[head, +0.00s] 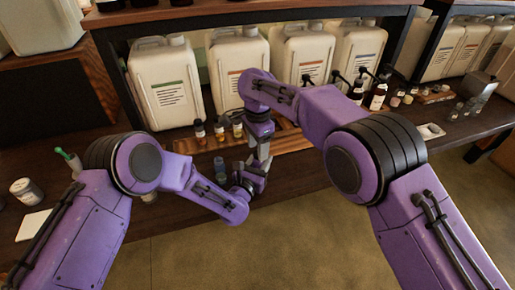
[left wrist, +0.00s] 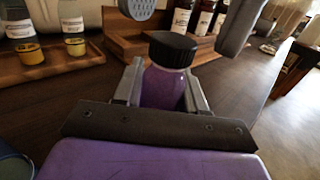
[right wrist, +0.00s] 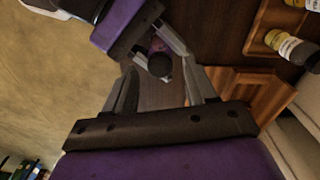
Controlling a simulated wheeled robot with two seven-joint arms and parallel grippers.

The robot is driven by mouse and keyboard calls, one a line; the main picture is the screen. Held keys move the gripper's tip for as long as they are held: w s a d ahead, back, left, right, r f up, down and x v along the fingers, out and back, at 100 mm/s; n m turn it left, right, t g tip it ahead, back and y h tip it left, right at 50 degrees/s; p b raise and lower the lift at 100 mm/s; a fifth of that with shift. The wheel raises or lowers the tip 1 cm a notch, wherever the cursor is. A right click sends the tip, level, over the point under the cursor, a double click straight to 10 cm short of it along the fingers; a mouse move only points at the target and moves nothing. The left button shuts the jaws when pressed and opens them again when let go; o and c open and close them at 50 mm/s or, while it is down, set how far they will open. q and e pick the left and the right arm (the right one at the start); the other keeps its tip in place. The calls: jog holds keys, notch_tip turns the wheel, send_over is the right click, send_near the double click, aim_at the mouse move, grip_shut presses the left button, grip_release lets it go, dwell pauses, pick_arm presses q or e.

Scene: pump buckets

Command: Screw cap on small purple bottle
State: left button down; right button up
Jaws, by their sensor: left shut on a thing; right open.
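The small purple bottle (left wrist: 162,88) is upright in my left gripper (left wrist: 163,82), whose fingers are shut on its sides. A black ribbed cap (left wrist: 173,48) sits on the bottle's top; I cannot tell how tight it is. In the right wrist view, the cap (right wrist: 160,66) shows from above between my right gripper's fingers. My right gripper (right wrist: 160,78) is open and above the cap, apart from it; its fingers also show at the top of the left wrist view. In the head view my right gripper (head: 260,160) points down over my left gripper (head: 249,180), and the bottle is hard to make out.
Large white jugs (head: 240,82) stand along the back of the dark table. Small bottles (head: 219,131) stand on a wooden rack in front of them. More dark bottles (head: 377,97) stand to the right. A white jar (head: 27,191) is at the far left.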

notch_tip(320, 180, up, 3)
jog(key=shift+r, duration=0.15)
jog(key=shift+c, duration=0.3)
